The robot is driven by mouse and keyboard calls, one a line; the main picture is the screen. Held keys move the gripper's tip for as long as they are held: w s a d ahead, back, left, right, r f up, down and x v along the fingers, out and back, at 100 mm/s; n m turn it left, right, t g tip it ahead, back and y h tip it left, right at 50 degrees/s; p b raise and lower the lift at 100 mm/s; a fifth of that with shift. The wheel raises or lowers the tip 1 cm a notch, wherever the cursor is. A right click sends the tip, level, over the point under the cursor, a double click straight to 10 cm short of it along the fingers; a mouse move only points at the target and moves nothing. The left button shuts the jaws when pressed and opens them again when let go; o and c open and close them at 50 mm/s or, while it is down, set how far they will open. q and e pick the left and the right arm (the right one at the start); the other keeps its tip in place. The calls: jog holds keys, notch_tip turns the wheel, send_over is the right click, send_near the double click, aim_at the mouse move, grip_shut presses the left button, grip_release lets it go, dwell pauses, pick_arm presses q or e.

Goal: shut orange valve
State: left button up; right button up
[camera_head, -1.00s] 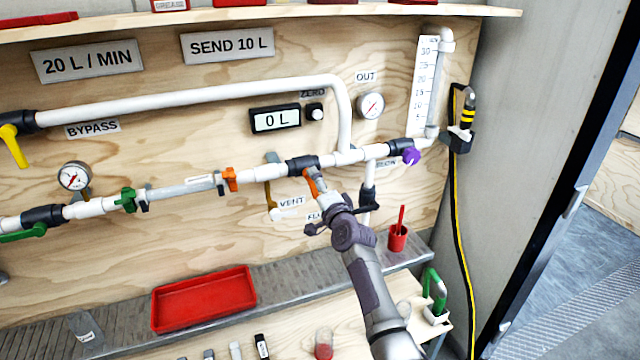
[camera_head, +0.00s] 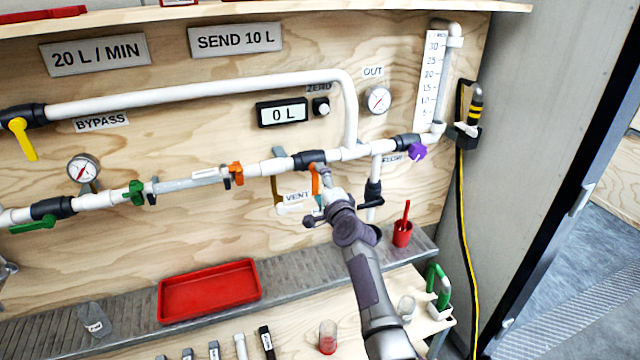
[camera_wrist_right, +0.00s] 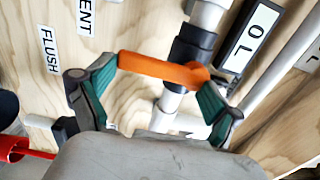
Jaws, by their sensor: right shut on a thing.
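The orange valve handle (camera_head: 315,178) hangs down from its black valve body (camera_head: 309,159) on the white pipe, roughly crosswise to the pipe. My right gripper (camera_head: 325,193) reaches up to it from below. In the right wrist view the orange handle (camera_wrist_right: 160,69) lies between the teal-padded fingers of my right gripper (camera_wrist_right: 165,84), which is shut on it. The black valve body (camera_wrist_right: 193,50) shows behind the handle's right end. Part of the handle is hidden by the gripper in the head view. My left gripper does not show clearly.
A vent valve with a brown handle (camera_head: 275,190) is close on the left. A black-handled flush valve (camera_head: 373,188) is close on the right. A red cup (camera_head: 402,234) and a red tray (camera_head: 209,291) stand on the grey ledge below.

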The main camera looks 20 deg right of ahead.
jog(key=o, duration=1.4)
jog(key=shift+f, duration=0.1)
jog(key=shift+c, duration=0.2)
jog(key=shift+s, duration=0.1)
jog(key=s, duration=1.1)
jog(key=shift+s+d, duration=0.15)
jog(key=shift+s, duration=0.25)
